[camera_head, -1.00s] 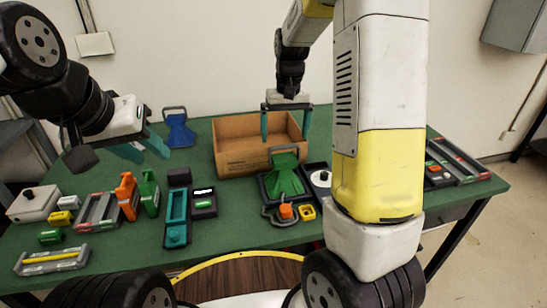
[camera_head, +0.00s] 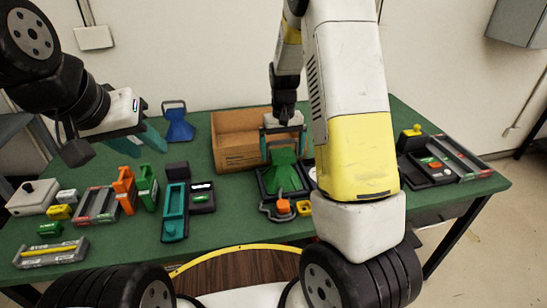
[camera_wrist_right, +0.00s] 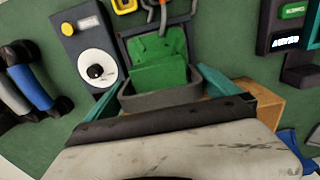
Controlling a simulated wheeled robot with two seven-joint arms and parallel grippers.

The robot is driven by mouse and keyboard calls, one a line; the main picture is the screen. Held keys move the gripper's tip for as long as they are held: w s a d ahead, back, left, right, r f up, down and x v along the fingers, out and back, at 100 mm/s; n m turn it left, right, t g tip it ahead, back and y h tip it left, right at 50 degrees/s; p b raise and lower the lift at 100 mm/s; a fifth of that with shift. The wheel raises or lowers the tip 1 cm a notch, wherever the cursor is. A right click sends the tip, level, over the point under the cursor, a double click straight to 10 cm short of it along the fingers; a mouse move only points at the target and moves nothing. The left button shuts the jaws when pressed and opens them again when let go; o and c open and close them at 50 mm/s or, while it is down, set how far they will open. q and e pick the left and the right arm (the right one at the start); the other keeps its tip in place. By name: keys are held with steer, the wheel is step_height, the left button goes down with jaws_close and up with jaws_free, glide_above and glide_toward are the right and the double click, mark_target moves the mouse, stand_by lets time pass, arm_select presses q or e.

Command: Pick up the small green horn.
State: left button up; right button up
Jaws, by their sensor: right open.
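My right gripper (camera_head: 283,149) is open just above the horn's far end, with one teal finger on either side. The same gripper (camera_wrist_right: 168,96) shows both fingers apart in the wrist view; I cannot tell whether they touch the horn. My left gripper (camera_head: 140,143) is open and empty at the left.
An open cardboard box (camera_head: 238,163) stands directly behind the horn. An orange-topped thing (camera_head: 283,206) lies in front of it. Teal, orange and green devices crowd the left. A white-dialled box (camera_wrist_right: 90,55) sits close beside the horn.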

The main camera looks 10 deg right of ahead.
steer(key=shift+c, duration=0.2)
steer(key=shift+r, duration=0.1)
steer(key=c, duration=1.7)
